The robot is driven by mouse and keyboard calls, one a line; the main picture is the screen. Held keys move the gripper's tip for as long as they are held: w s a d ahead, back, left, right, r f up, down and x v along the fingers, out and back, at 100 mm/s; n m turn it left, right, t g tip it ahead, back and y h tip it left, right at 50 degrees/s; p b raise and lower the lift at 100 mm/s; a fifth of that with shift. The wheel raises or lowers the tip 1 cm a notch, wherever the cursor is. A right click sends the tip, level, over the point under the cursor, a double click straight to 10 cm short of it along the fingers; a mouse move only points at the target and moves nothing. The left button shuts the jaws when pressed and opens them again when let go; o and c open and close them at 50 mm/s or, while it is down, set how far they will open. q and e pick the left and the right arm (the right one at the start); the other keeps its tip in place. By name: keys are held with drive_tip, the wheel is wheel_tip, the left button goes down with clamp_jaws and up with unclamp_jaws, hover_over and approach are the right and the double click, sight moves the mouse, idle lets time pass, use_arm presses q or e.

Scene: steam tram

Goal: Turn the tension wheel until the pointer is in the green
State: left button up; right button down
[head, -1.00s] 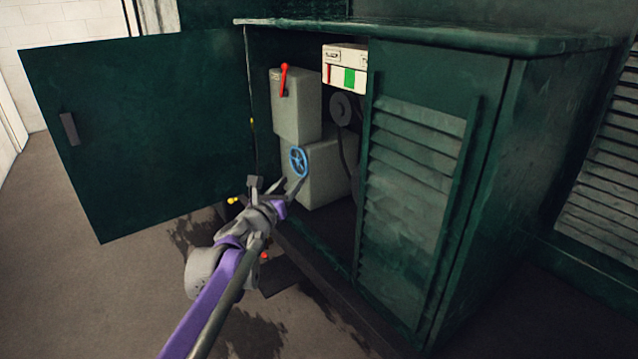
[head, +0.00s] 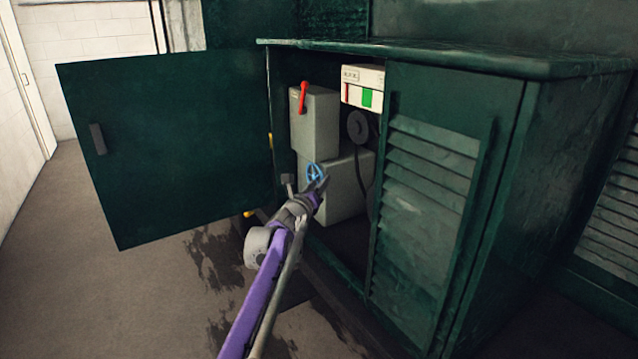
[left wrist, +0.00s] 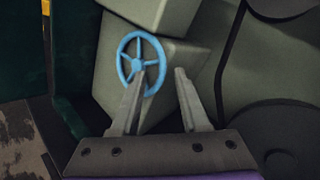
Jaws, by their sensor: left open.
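The blue tension wheel (head: 315,173) sits on the front of a grey box (head: 346,190) inside the green cabinet. In the left wrist view the wheel (left wrist: 141,64) shows as a spoked ring. My left gripper (head: 307,186) is open and empty, close in front of the wheel. My right gripper is not in view.
The green cabinet door (head: 165,145) stands open to the left. A louvred panel (head: 425,190) closes the right side of the cabinet. A red lever (head: 303,97) is on an upper grey box (head: 315,125). A dark round part (head: 358,127) hangs below the gauge.

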use_arm(q)
drive_tip(key=shift+w+d, duration=0.15)
drive_tip(key=shift+w, duration=0.2)
clamp_jaws()
drive_tip(key=f+m+t+p, duration=0.1)
drive_tip(key=m+p, duration=0.1)
drive_tip(key=p, duration=0.1)
drive_tip(key=shift+f+m+t+h, duration=0.2)
drive_tip(key=shift+m+t+h, duration=0.1)
drive_tip(key=shift+h, duration=0.1)
